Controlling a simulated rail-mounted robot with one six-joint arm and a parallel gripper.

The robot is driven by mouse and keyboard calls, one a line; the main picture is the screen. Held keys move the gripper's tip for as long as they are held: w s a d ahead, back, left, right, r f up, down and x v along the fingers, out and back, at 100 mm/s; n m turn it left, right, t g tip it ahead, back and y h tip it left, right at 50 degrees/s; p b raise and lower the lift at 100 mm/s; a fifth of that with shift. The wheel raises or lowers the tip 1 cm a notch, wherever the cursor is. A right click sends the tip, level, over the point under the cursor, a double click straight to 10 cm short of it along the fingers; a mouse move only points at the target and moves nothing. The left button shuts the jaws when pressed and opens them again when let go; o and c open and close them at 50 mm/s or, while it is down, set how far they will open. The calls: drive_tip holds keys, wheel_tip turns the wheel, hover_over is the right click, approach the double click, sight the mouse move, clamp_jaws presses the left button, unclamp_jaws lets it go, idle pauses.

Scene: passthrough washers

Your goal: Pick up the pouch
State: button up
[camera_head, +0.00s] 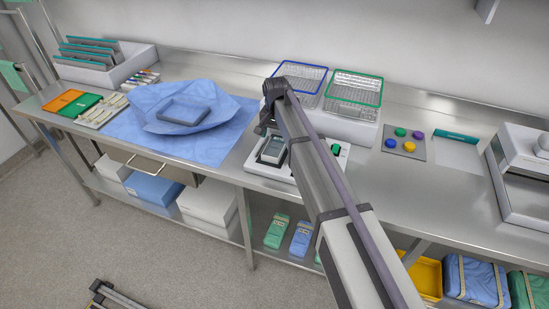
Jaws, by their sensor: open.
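No object in view is plainly a pouch. A flat, pale sheet with a teal strip along its far edge (457,152) lies on the right part of the steel bench and may be it. My gripper (264,130) is small and dark at the end of my arm, over the middle of the bench. It is open, though its fingertips are hard to make out. It is above or beside a white device with a grey panel (272,150), well left of the pale sheet. My arm hides part of this device.
Blue-rimmed (300,76) and green-rimmed (354,88) wire baskets stand behind my arm. A mat with coloured round pieces (404,142) lies left of the sheet, and a white-and-steel machine (520,165) stands right of it. A blue wrap (185,122) covers the bench's left.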

sight(276, 144)
drive_tip(key=shift+f, duration=0.1)
wheel_tip(276, 144, down, 5)
drive_tip(key=b, duration=0.5)
drive_tip(key=shift+f, duration=0.15)
drive_tip(key=shift+r, duration=0.2)
drive_tip(key=c, duration=0.7)
